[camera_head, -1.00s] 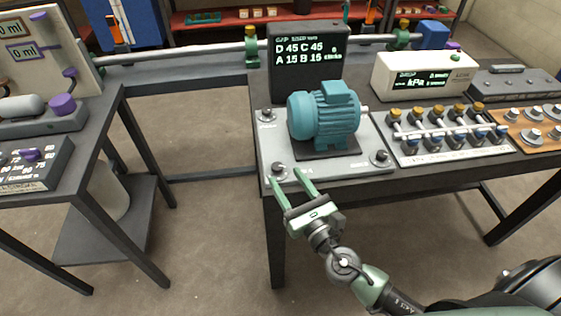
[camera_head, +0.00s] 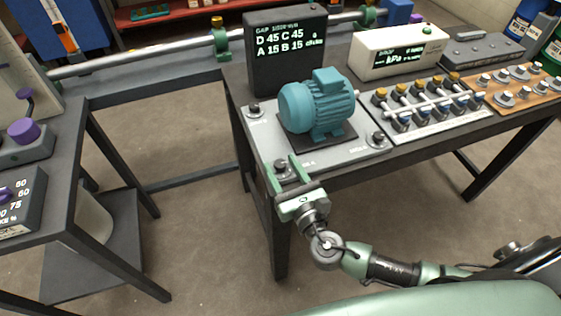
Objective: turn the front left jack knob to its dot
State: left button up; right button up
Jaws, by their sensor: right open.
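The teal motor (camera_head: 318,104) stands on a grey base plate (camera_head: 262,136) on the dark bench. The front left jack knob (camera_head: 281,166) is a small dark knob at the plate's near left corner. My right gripper (camera_head: 279,163) is open, with one green finger on each side of this knob; whether they touch it I cannot tell. The knob's dot cannot be made out. Other knobs sit at the back left corner (camera_head: 254,110) and front right corner (camera_head: 377,139). A dark display (camera_head: 285,52) behind the motor reads D 45, C 45, A 15, B 15. My left gripper is out of view.
A valve panel (camera_head: 425,124) and a wooden board with grey knobs (camera_head: 530,100) lie to the right. A white kPa box (camera_head: 398,52) stands behind them. Another dark table (camera_head: 62,165) stands at the left, with open floor between.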

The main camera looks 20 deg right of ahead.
jog(key=shift+w+a, duration=0.1)
jog(key=shift+w, duration=0.4)
grip_shut()
jog(key=shift+f+n+y+b, duration=0.15)
jog(key=shift+n+y+b, duration=0.15)
jog(key=shift+y+b, duration=0.15)
jog(key=n+y+b, duration=0.1)
jog(key=y+b, duration=0.1)
jog(key=n+g+y+b, duration=0.1)
jog(key=n+y+b, duration=0.1)
jog(key=y, duration=0.1)
jog(key=shift+w+f+g+b, duration=0.1)
jog(key=shift+f+g+b, duration=0.05)
jog(key=shift+g+b, duration=0.2)
jog(key=shift+r+n+g+y+b, duration=0.25)
jog(key=shift+n+y+b, duration=0.1)
jog(key=shift+n+b, duration=0.1)
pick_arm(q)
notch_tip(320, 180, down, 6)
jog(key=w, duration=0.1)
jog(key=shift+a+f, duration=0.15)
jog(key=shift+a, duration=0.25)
pick_arm(e)
jog(key=shift+r, duration=0.1)
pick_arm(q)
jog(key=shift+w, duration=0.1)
pick_arm(e)
grip_release()
